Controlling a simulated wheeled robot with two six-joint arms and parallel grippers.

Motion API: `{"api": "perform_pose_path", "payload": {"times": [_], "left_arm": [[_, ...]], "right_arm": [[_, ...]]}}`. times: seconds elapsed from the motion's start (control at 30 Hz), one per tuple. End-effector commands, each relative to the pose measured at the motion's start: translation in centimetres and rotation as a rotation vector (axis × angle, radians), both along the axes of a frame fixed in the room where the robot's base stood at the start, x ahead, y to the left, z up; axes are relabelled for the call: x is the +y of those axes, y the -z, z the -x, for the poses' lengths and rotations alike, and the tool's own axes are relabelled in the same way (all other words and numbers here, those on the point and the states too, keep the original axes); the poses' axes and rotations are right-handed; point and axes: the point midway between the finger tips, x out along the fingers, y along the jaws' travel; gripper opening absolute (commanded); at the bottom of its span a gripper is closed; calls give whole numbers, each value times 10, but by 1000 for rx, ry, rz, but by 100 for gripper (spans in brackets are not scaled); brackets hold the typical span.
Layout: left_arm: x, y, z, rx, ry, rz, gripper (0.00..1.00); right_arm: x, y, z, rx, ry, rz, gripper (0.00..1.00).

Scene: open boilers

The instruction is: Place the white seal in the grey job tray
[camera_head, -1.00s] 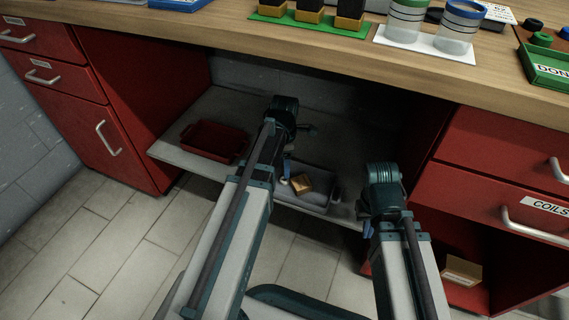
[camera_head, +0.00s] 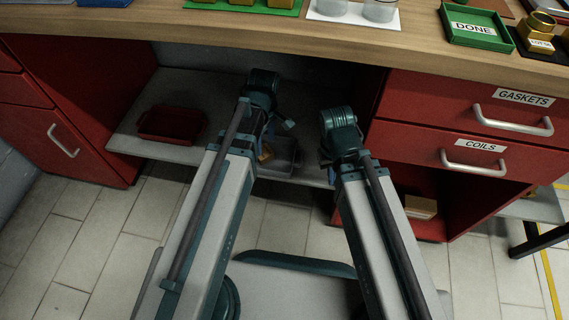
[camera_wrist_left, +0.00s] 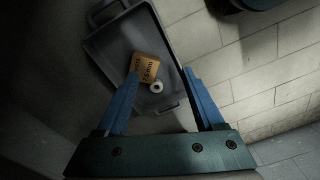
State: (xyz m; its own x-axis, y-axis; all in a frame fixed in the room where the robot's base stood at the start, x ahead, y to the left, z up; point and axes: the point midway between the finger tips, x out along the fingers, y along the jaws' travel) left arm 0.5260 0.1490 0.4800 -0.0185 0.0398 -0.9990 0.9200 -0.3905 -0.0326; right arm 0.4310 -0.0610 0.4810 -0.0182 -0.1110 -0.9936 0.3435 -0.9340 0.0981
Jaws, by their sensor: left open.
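The white seal (camera_wrist_left: 156,87) is a small ring inside the grey job tray (camera_wrist_left: 98,58), next to an orange-tan labelled box (camera_wrist_left: 147,67). In the left wrist view my left gripper (camera_wrist_left: 161,74) is open, with its blue fingers apart. The seal appears between the fingers, below them, and is not held. In the head view the grey tray (camera_head: 284,170) lies on the low shelf under the bench, partly behind my left arm, and I cannot make out the seal. A blue finger of my left gripper (camera_head: 289,124) shows there. The fingers of my right gripper (camera_head: 328,160) are mostly hidden behind its wrist.
A dark red tray (camera_head: 172,124) sits on the shelf left of my left arm. Red drawers (camera_head: 490,125) stand at the right, with a small box (camera_head: 420,206) in the open space below. The wooden worktop (camera_head: 300,38) overhangs the shelf.

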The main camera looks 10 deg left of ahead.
Motion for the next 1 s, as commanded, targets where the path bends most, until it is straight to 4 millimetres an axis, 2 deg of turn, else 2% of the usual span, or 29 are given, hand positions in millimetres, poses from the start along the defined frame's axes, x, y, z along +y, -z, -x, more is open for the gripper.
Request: {"api": "perform_pose_path", "payload": {"times": [0.03, 0.2, 0.3, 0.43, 0.63, 1.0], "left_arm": [[-14, 0, 15, 9, 163, -4, 70], [-50, -1, 50, 46, 731, -18, 70], [-66, -1, 67, 68, 1019, -23, 70], [-80, -1, 84, 93, 1298, -28, 70], [-88, -1, 95, 113, 1498, -30, 70], [-89, -1, 95, 115, 1516, -30, 70]], "right_arm": [[0, 0, 0, 0, 0, 0, 0], [0, 0, 0, 0, 0, 0, 0], [0, 0, 0, 0, 0, 0, 0], [0, 0, 0, 0, 0, 0, 0], [0, 0, 0, 0, 0, 0, 0], [0, 0, 0, 0, 0, 0, 0]]}}
